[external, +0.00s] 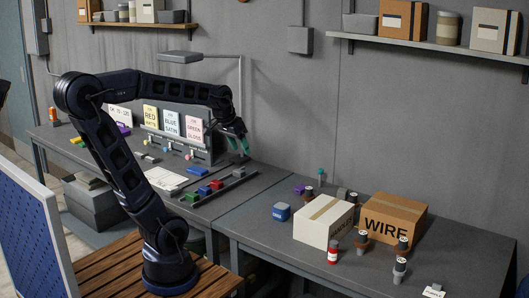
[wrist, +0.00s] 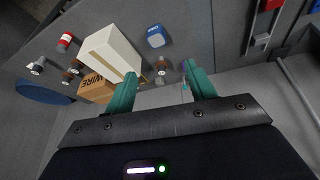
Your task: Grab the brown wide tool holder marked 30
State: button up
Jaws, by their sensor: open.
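Several small tool holders with brown parts and dark tops stand on the right bench. One (external: 399,268) is near the front edge, others are by the wire box (external: 403,246) and beside the white box (external: 362,240). Another (external: 308,193) stands behind the white box. In the wrist view, one holder (wrist: 161,66) shows between the fingers, farther off, and another (wrist: 38,66) is at the far left. No number 30 is readable, so I cannot tell which is the marked one. My gripper (external: 238,146) is open and empty, high above the bench; its teal fingers (wrist: 158,76) are apart.
A white box (external: 322,222) and a brown WIRE box (external: 390,220) stand among the holders. A blue block (external: 281,212) and a red-and-white can (external: 333,254) are nearby. The left bench holds sign cards (external: 172,122) and coloured blocks. A lamp arm (external: 240,85) rises behind my gripper.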

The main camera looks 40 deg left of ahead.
jog(key=w+d+m+h, duration=0.15)
jog(key=w+d, duration=0.35)
jog(key=w, duration=0.5)
jog(key=m+g, duration=0.1)
jog(key=m, duration=0.4)
send_near(353, 194)
jog(key=shift+x, duration=5.35)
